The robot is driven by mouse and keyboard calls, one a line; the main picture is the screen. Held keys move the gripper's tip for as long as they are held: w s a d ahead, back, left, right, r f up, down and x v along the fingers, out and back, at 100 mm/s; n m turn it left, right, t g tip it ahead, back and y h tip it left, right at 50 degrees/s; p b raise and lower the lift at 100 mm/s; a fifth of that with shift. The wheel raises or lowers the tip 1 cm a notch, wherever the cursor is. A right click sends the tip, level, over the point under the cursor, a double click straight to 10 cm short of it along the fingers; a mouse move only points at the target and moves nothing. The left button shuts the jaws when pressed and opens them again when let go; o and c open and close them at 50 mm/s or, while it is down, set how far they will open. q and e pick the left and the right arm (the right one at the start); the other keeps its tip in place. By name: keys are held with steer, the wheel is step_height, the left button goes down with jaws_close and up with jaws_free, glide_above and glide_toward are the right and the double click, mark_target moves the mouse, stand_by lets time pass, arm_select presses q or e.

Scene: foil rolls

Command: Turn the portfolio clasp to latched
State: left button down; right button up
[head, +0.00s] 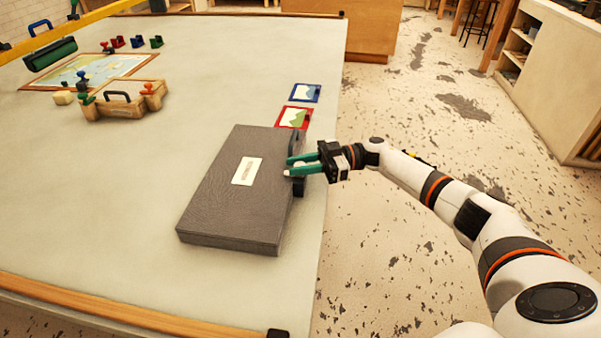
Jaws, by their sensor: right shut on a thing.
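The portfolio (222,209) is a flat dark grey case with a pale label (247,171) on top. It lies closed on the table near the right edge. My right gripper (291,166), with green fingers, reaches in from the right to the portfolio's right side. It is shut on the clasp there, a small part mostly hidden between the fingers. Dark fittings (299,188) show beside the fingers on that side. I cannot tell the clasp's angle. My left gripper is not in view.
A blue-framed card (305,93) and a red-framed card (293,117) lie just behind the portfolio. A wooden box (122,102) with a dark handle, a framed map (75,72) and small coloured pieces stand at the far left. The table's front left is clear.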

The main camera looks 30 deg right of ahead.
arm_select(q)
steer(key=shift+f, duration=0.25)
arm_select(e)
steer(key=o, duration=1)
steer(key=shift+a, duration=0.1)
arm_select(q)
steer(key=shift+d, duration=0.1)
